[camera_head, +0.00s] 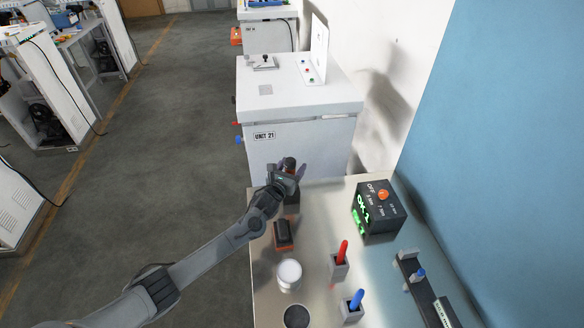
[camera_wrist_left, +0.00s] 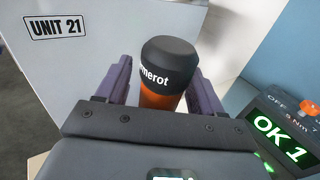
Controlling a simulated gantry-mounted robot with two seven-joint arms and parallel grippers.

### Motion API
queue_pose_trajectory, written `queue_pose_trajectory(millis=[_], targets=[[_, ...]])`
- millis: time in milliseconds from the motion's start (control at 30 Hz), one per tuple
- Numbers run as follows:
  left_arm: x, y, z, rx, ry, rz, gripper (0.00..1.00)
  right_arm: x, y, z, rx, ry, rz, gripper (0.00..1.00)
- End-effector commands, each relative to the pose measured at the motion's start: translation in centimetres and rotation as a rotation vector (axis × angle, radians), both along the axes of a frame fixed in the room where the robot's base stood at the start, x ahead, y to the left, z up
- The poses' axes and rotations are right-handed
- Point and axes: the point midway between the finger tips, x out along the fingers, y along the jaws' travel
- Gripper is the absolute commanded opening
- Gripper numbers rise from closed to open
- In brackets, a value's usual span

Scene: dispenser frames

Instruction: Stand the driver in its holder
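The driver has a black cap and an orange body. In the left wrist view it (camera_wrist_left: 168,60) stands up between the two fingers of my left gripper (camera_wrist_left: 160,90). In the head view its dark top (camera_head: 289,163) shows at the far left corner of the bench. My left gripper (camera_head: 288,172) is around it with fingers spread, and a gap shows on at least one side. The driver's lower end is hidden behind the gripper. A black and orange-brown block (camera_head: 283,238) sits nearer on the bench; I cannot tell if it is the holder. My right gripper is not in view.
A dark box (camera_head: 378,212) with an orange button and green "OK 1" display stands right of the gripper. Red (camera_head: 343,250) and blue (camera_head: 356,298) pens stand in grey blocks. A white round container (camera_head: 289,272) and a dark-topped cup (camera_head: 297,317) are nearer. A white cabinet (camera_head: 300,150) stands behind.

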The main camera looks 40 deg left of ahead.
Motion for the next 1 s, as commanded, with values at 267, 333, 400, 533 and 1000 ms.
queue_pose_trajectory(millis=[267,333,400,533,1000], targets=[[0.0,0.0,0.1,0.000,0.000,0.000,0.69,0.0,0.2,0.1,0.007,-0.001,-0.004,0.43],[0.0,0.0,0.3,-0.001,0.000,0.000,0.69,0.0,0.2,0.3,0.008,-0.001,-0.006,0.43],[-0.3,0.0,0.3,0.001,0.001,0.000,0.69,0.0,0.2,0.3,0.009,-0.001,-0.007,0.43],[-1.5,-0.3,0.3,0.003,0.002,-0.001,0.69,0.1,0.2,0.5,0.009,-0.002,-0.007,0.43],[-9.2,-2.2,0.6,0.000,0.003,-0.002,0.69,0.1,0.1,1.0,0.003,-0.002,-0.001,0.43]])
